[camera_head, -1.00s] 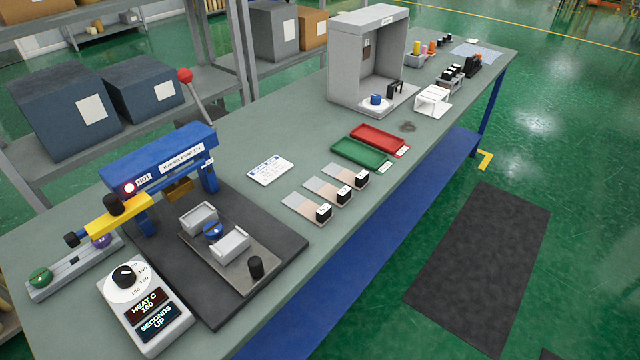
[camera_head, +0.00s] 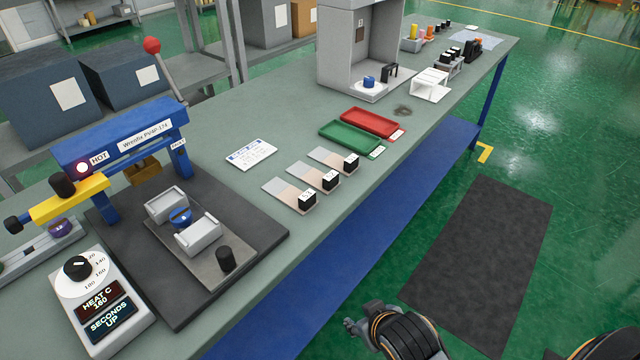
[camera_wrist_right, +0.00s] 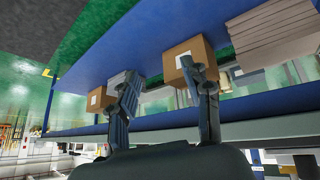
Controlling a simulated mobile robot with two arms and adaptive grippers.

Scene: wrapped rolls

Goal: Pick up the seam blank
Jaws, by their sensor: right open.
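Three flat strips with black end blocks lie side by side on the grey-green bench: a near one (camera_head: 283,189), a middle one (camera_head: 309,173) and a far one (camera_head: 328,158). Their small labels are hard to read, so I cannot tell for certain which is the seam blank. My right gripper (camera_head: 356,327) is low at the bottom of the head view, off the bench's front edge and well apart from the strips. In the right wrist view its two fingers (camera_wrist_right: 164,88) are spread with nothing between them. My left gripper is not in view.
A blue heat press (camera_head: 120,140) marked hot stands left, above a dark mat with a clamp fixture (camera_head: 215,258). A green tray (camera_head: 345,148), a red tray (camera_head: 372,120) and a white card (camera_head: 251,154) lie near the strips. A grey booth (camera_head: 335,65) stands farther back.

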